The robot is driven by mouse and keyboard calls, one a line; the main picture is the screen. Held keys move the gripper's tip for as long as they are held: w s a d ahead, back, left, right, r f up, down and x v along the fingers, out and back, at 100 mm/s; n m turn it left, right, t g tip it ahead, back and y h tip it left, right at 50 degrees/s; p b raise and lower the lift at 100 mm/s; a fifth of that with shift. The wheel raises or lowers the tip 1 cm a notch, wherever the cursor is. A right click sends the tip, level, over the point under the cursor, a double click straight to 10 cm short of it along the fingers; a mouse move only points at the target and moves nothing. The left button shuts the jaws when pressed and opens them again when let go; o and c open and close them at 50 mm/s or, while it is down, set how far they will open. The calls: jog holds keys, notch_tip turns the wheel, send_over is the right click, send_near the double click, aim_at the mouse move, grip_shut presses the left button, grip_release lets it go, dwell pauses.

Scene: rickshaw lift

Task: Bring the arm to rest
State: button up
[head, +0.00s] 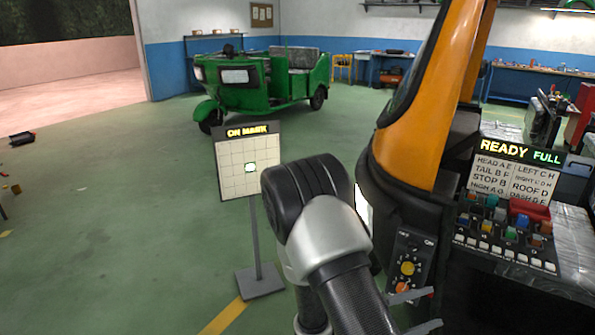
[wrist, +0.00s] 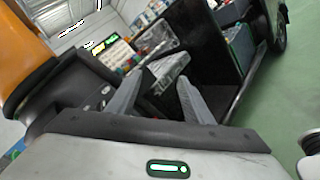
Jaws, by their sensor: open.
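My arm rises from the bottom of the head view, bends at a dark and silver joint, and partly hides the orange vehicle. My gripper (head: 436,308) shows its two grey fingers at the lower right, apart, just below a small dark control box (head: 409,265) with a yellow and an orange knob. In the wrist view the two fingers of my gripper (wrist: 160,80) stand apart with nothing clearly held. A grey boxy thing shows beyond them; I cannot tell how far off it is.
A sign board (head: 238,165) reading ON MARK stands on a post left of my arm. The orange vehicle (head: 421,115) is close on the right, with a lit READY FULL panel (head: 520,152) and coloured parts. A green rickshaw (head: 272,80) stands behind. The left floor is mostly clear.

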jog(key=s+a+r+m+g+y, duration=0.2)
jog(key=s+r+m+g+y, duration=0.65)
jog(key=s, duration=0.45)
jog(key=a+r+m+t+y, duration=0.4)
jog(key=a+r+t+y, duration=0.4)
jog(key=a+r, duration=0.3)
notch_tip(320, 180, up, 18)
jog(key=p, duration=1.7)
jog(key=shift+s+a+r+t, duration=0.25)
jog(key=shift+s+a+t, duration=0.15)
jog(key=shift+a+t, duration=0.05)
jog(key=shift+y, duration=0.25)
